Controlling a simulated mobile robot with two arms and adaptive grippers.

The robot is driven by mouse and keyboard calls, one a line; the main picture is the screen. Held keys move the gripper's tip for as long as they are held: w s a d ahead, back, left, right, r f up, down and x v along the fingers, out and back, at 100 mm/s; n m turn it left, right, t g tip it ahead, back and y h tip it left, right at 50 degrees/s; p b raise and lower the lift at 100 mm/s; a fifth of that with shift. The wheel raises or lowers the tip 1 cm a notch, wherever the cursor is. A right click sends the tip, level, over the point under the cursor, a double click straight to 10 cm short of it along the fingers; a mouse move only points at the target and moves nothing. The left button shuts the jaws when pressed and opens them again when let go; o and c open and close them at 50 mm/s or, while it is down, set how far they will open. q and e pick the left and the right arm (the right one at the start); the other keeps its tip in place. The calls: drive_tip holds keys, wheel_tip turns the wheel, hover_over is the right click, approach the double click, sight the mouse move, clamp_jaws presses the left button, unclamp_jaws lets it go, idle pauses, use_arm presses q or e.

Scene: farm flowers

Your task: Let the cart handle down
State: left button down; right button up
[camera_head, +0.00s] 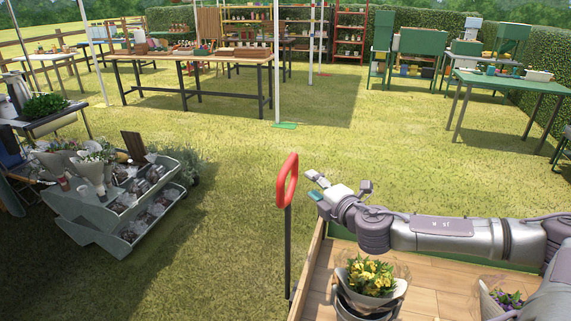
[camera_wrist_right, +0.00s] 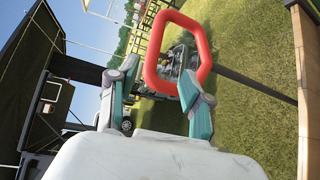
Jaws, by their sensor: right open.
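The cart handle is a dark pole topped by a red loop grip (camera_head: 279,182). It stands upright at the left front of the wooden cart (camera_head: 411,247) in the head view. My right gripper (camera_head: 318,187) is open and empty, just to the right of the red loop at about its height. In the right wrist view the red loop (camera_wrist_right: 207,56) lies beyond the open fingers (camera_wrist_right: 158,92), apart from them as far as I can tell. My left gripper is in neither view.
A bucket of yellow flowers (camera_head: 370,278) stands on the cart bed, with purple flowers (camera_head: 507,298) to its right. A grey flower stand (camera_head: 98,217) is on the grass at left. Tables (camera_head: 195,58) stand farther back. Grass between the handle and the stand is clear.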

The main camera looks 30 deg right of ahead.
sight(291, 164)
drive_tip(key=w+p, duration=0.1)
drive_tip(key=w, duration=0.3)
drive_tip(key=w+d+p, duration=0.1)
drive_tip(key=w, duration=0.3)
drive_tip(key=w+p, duration=0.1)
drive_tip(key=w, duration=0.3)
drive_tip(key=shift+w+d+f+p, duration=0.25)
drive_tip(key=shift+w+f+p, duration=0.15)
drive_tip(key=shift+w+f, duration=0.15)
drive_tip(key=shift+w, duration=0.35)
clamp_jaws()
